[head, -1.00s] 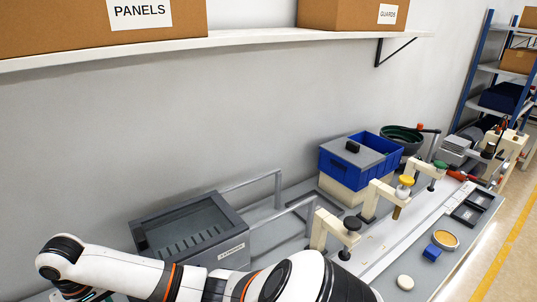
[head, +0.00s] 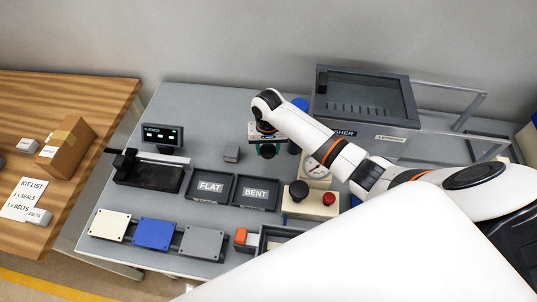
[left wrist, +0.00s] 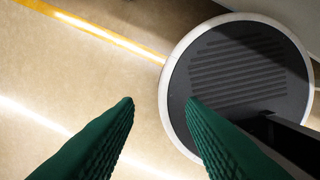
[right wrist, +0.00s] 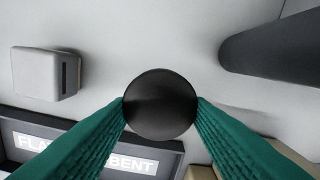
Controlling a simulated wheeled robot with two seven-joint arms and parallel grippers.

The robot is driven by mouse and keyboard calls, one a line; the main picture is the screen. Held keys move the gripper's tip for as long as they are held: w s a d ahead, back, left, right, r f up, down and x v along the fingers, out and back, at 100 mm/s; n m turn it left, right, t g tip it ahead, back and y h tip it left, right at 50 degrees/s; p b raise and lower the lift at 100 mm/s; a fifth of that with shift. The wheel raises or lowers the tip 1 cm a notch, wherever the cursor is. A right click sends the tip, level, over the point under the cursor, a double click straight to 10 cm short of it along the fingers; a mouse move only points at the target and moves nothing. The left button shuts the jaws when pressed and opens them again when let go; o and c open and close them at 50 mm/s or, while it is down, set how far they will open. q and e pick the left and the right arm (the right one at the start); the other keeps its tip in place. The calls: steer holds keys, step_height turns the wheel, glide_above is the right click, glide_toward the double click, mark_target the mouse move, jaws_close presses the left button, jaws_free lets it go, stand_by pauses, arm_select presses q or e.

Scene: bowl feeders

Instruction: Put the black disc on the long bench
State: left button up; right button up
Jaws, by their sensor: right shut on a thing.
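My right gripper (head: 268,151) is shut on the black disc (right wrist: 160,104), a dark round piece held between the green fingertips in the right wrist view. In the head view the gripper is over the back middle of the long grey bench (head: 215,105), right of a small grey block; the disc is hard to make out there. The gap between disc and bench top cannot be told. My left gripper (left wrist: 159,101) is open and empty above the floor; it is outside the head view.
FLAT (head: 209,186) and BENT (head: 256,193) trays lie in front of my right gripper. The small grey block (head: 232,153) is left of it. A grey lidded machine (head: 365,98) and a button box (head: 311,203) stand right. A wooden table (head: 60,105) is at the left.

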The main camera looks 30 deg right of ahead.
mark_target(268, 162)
steer(key=shift+f, duration=2.45)
steer(key=shift+f, duration=0.2)
steer(key=o, duration=1)
steer(key=shift+c, duration=0.2)
steer(key=shift+r, duration=0.1)
step_height(268, 162, up, 12)
steer(key=shift+r, duration=0.15)
